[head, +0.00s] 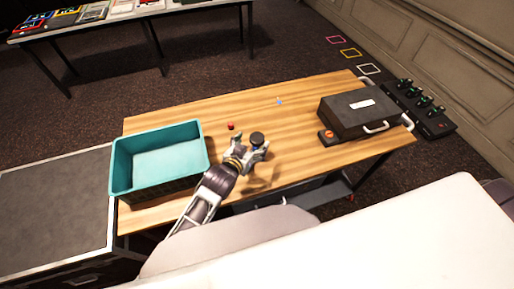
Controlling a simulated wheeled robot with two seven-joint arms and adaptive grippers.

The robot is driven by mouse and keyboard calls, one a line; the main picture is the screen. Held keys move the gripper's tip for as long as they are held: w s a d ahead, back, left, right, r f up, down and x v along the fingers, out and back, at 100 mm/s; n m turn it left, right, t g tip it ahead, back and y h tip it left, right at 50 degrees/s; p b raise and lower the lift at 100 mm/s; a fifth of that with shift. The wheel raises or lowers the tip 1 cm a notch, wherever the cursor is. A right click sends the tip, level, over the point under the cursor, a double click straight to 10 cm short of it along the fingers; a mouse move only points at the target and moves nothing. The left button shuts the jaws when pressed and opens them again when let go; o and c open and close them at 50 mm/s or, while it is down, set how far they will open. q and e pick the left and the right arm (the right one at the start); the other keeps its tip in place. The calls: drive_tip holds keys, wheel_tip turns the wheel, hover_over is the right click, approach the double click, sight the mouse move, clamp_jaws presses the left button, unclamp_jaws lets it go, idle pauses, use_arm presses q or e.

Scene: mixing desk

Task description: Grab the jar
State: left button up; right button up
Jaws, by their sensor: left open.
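The jar (257,138) appears to be the small item with a dark round lid near the middle of the wooden table (185,118). My left gripper (252,146) is open, with its fingers close around the jar's near side. Much of the jar's body is hidden by the fingers, and I cannot tell whether they touch it. My right gripper is not in view.
A teal bin (113,165) stands at the table's left end. A black case (345,112) and a small box with a red button (328,136) are at the right. A small red object (231,126) and a tiny blue one (279,101) lie beyond the jar.

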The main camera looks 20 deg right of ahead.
sight(256, 140)
use_arm(q)
drive_tip(key=shift+w, duration=0.1)
drive_tip(key=shift+p+x, duration=0.35)
drive_tip(key=shift+x, duration=2.2)
drive_tip(key=shift+f, duration=0.1)
drive_tip(key=c, duration=1.5)
wheel_tip(256, 140, up, 10)
drive_tip(key=shift+r, duration=0.1)
